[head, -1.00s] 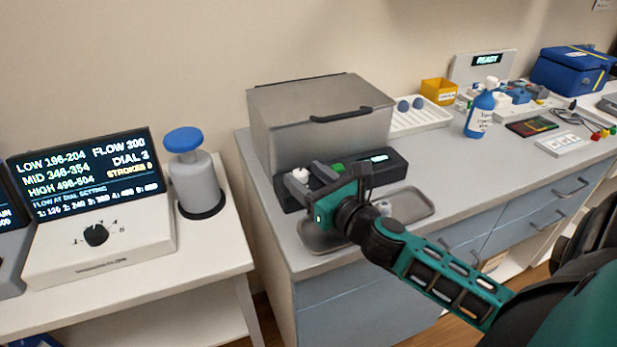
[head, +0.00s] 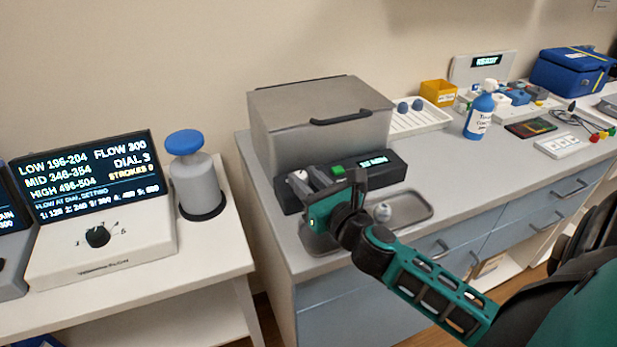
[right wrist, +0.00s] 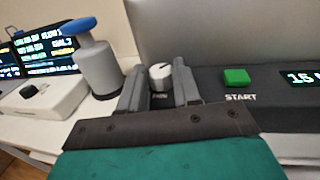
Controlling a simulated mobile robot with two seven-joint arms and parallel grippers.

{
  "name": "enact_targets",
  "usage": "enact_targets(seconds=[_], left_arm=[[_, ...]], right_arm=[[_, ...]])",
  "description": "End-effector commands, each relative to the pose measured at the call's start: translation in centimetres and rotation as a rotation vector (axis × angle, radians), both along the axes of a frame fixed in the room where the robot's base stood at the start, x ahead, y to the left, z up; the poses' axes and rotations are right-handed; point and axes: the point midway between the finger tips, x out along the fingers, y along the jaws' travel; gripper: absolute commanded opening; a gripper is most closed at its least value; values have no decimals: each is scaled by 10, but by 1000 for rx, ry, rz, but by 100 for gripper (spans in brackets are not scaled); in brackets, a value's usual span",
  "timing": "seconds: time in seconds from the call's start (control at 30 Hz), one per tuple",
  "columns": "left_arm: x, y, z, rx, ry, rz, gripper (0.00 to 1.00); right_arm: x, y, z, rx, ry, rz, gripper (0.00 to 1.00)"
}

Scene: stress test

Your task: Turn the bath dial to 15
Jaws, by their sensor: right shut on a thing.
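The bath dial is a small white knob (right wrist: 160,72) with a dark pointer line, on the dark control panel (head: 384,173) in front of the grey metal bath (head: 285,125). It also shows in the head view (head: 299,175), partly hidden by the gripper. My right gripper (right wrist: 158,84) is shut on the dial, with one finger on each side of it; the head view shows the gripper (head: 312,178) at the panel's left part. The panel display (right wrist: 302,78) reads "15 M", cut off by the frame edge. My left gripper is not in view.
A green START button (right wrist: 237,77) sits right of the dial. A metal tray (head: 415,205) lies in front of the panel. A pump bottle with a blue top (head: 195,175) and a flow console (head: 105,255) stand on the white table at left. A blue bottle (head: 479,115) stands right.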

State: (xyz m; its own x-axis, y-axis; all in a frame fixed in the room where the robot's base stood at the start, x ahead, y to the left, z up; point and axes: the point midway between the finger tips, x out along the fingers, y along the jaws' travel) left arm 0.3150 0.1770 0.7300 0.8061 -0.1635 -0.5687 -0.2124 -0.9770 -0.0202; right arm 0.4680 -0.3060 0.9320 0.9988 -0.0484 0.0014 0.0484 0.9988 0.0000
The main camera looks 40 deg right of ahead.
Motion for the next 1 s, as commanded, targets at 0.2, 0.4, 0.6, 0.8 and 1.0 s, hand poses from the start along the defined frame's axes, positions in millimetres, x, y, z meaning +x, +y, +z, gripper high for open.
enact_targets(seconds=[0.2,0.4,0.6,0.8,1.0], left_arm=[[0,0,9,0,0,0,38],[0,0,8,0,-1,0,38],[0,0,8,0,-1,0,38],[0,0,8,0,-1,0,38],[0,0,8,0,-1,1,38]], right_arm=[[1,5,1,8,1,-148,2],[2,8,0,6,1,-264,2],[2,8,0,1,2,-308,2],[2,8,0,0,2,-309,2],[2,8,1,-1,1,-308,44]])
